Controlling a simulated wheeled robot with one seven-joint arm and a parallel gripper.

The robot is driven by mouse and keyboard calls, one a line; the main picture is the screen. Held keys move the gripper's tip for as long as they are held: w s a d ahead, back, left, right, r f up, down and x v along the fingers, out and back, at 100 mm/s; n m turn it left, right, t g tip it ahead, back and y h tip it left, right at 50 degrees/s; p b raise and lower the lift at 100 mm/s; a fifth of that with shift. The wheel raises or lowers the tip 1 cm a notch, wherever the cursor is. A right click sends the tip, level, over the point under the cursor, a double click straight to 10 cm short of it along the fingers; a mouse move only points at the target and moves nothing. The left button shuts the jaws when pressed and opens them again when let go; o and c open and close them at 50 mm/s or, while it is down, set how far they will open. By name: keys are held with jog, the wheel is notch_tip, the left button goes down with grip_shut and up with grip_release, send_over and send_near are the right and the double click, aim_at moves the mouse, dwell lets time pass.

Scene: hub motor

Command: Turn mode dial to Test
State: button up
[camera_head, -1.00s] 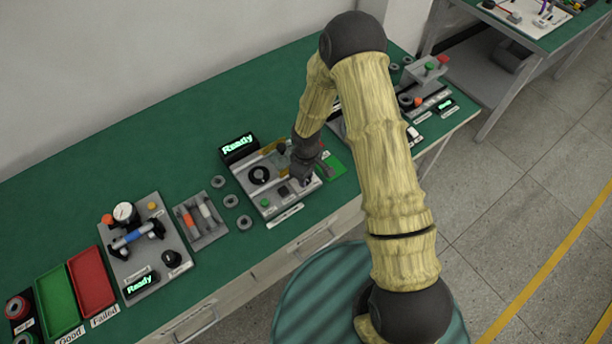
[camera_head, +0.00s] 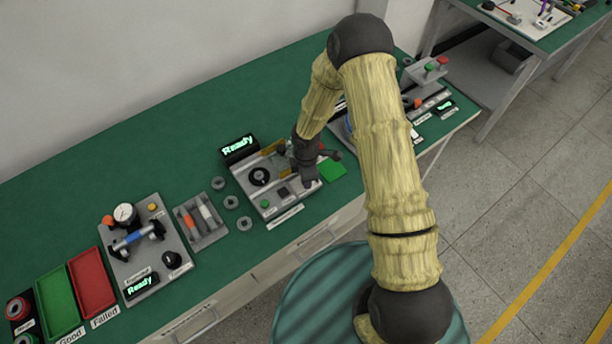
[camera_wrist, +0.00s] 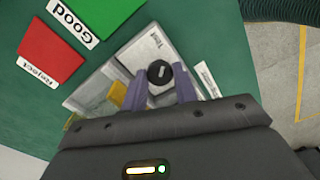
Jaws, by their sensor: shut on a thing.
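The mode dial (camera_wrist: 159,73) is a round black knob with a short white mark, on a light grey panel (camera_wrist: 118,72). A label reading "Test" (camera_wrist: 153,43) is beside it in the wrist view. My gripper (camera_wrist: 160,82) has its two purple fingers on either side of the dial, shut on it. In the head view my gripper (camera_head: 309,181) is at the right end of the grey station (camera_head: 272,208) and hides the dial there. Which label the white mark points to is too small to tell.
A display reading "Ready" (camera_head: 238,146) stands behind the station. A green tray (camera_head: 332,170) is close to its right, and a red tray (camera_wrist: 51,53) shows in the wrist view. Loose grey rings (camera_head: 231,202) lie to the left. The green table is clear at the back left.

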dwell(0.4)
jog(key=o, duration=1)
jog(key=shift+c, duration=0.2)
jog(key=shift+r, duration=0.1)
notch_tip(320, 180, up, 17)
jog(key=shift+r+b, duration=0.15)
jog(key=shift+b, duration=0.25)
